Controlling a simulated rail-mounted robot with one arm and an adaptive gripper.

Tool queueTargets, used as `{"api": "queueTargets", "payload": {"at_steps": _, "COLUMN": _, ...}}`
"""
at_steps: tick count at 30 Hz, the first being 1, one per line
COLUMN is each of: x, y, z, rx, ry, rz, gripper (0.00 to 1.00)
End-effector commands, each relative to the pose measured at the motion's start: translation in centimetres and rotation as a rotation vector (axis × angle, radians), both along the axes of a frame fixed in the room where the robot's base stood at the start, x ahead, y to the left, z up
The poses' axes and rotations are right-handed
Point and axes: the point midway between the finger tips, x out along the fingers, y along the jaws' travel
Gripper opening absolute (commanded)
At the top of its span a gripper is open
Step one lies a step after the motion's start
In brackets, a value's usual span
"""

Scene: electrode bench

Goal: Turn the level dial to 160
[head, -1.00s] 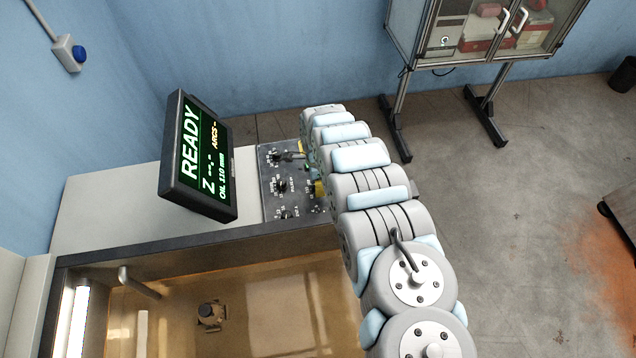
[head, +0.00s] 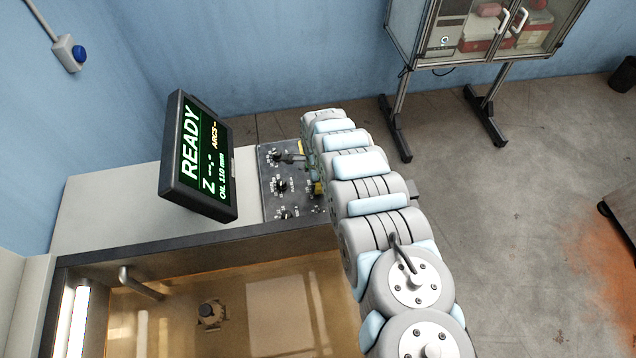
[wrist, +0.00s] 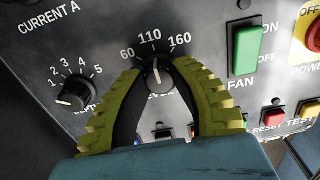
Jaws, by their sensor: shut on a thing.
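The level dial (wrist: 158,78) is a black knob in the middle of the wrist view, under the marks 60, 110 and 160. Its white pointer line points up, about at 110. My gripper (wrist: 157,92) has its two yellow-green ribbed fingers on either side of the dial and is shut on it. The fingers hide the knob's sides, and the label below is partly covered. In the head view my arm hides much of the control panel (head: 270,203). The display (head: 203,158) reads READY and OIL 110 mm.
A green fan switch (wrist: 244,50) and a red power button (wrist: 313,38) are on the right, with small buttons below. An oil-filled tank (head: 255,300) lies in front of the panel.

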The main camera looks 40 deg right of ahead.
Motion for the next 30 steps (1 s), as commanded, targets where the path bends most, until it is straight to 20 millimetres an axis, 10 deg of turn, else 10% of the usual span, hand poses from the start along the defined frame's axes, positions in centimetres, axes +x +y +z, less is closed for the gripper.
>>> {"api": "queueTargets", "payload": {"at_steps": 30, "x": 0.13, "y": 0.17, "z": -0.25, "rx": 0.0, "ry": -0.001, "rz": -0.512, "gripper": 0.0}}
